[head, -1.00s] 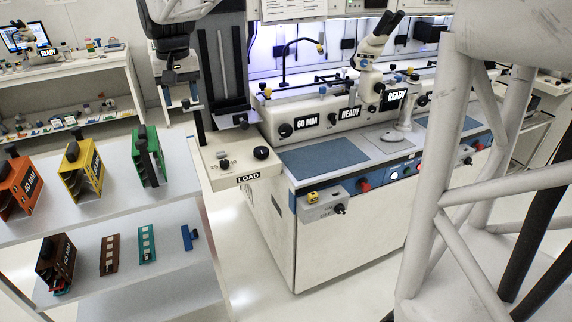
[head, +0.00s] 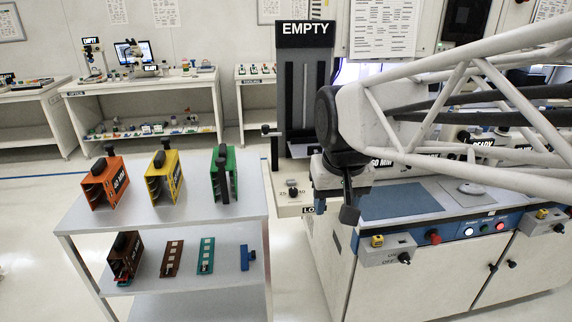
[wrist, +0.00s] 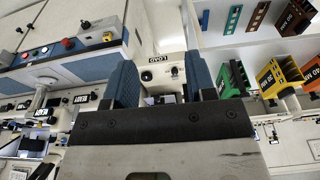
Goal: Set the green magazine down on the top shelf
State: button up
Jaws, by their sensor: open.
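The green magazine (head: 231,178) stands upright on the top shelf (head: 190,207) of the white cart, at the right of the row. A black handle shows on it. My gripper (head: 349,213) is to the right of it, apart from it, beside the machine's load station. In the wrist view my gripper (wrist: 163,86) shows two blue-padded fingers spread apart with nothing held between them. The green magazine also shows there (wrist: 232,78), just right of the right finger and farther off.
An orange magazine (head: 97,190) and a yellow one (head: 156,187) share the top shelf. A brown magazine (head: 122,262) and several flat strips lie on the lower shelf. The machine (head: 400,255) with its load station (head: 292,207) stands right of the cart. The top shelf's front is clear.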

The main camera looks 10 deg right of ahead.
jog(key=s+d+f, duration=0.2)
jog(key=s+f, duration=0.3)
jog(key=s, duration=0.5)
jog(key=shift+f, duration=0.4)
jog(key=shift+s+d, duration=0.1)
dwell(0.6)
